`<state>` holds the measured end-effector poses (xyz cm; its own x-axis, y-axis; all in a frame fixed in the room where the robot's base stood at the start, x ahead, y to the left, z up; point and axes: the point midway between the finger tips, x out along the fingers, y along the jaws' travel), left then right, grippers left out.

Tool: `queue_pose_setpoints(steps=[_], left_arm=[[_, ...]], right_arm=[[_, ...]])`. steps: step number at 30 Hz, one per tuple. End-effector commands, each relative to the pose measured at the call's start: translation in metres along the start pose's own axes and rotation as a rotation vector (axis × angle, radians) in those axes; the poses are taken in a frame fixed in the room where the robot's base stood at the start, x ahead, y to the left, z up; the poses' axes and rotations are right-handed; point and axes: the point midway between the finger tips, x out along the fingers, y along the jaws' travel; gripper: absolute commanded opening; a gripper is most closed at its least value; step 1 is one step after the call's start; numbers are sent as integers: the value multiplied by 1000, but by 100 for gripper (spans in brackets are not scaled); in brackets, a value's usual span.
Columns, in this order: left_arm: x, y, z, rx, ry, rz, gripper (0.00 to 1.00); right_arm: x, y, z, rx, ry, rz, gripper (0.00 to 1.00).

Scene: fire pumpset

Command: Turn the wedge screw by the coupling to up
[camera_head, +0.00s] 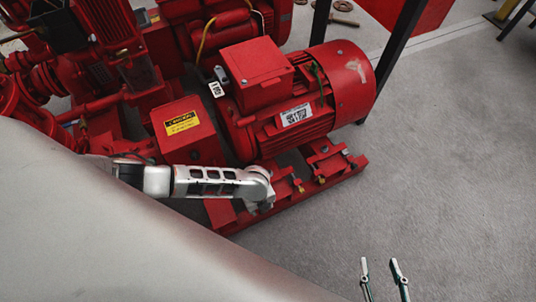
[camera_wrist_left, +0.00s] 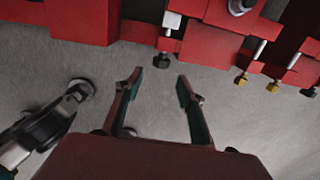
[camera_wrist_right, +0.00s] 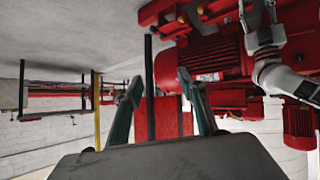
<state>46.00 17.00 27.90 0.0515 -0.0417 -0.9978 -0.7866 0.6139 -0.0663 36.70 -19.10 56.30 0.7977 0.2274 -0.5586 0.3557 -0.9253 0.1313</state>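The red motor (camera_head: 300,95) and the coupling guard with its yellow caution label (camera_head: 183,128) stand on a red base rail (camera_head: 335,172). My left arm reaches to the rail's near end; its fingers are hidden in the head view. In the left wrist view my left gripper (camera_wrist_left: 159,80) is open and empty. A screw with a dark hex head (camera_wrist_left: 162,60) and a pale block (camera_wrist_left: 171,20) shows just beyond and between its fingertips. I cannot tell whether they touch. My right gripper (camera_head: 383,272) is open and empty, away from the rail; it also shows in the right wrist view (camera_wrist_right: 158,84).
Brass-headed screws (camera_wrist_left: 242,79) and another dark-headed screw (camera_wrist_left: 309,92) stick out of the rail further right. Dark posts (camera_head: 398,45) stand behind the motor. The grey floor (camera_head: 450,170) to the right is clear.

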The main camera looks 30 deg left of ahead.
Motion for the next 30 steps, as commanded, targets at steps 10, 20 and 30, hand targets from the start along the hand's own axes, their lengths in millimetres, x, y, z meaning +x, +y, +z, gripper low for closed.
queue_pose_setpoints(steps=[10,20,30], left_arm=[[56,5,-4,-1,6,8,39],[71,-1,0,0,0,-2,39],[70,-2,1,0,-1,-3,0]], right_arm=[[7,-20,-14,69,49,-33,40],[7,-24,-34,104,96,-40,40],[8,-24,-35,109,98,-37,40]])
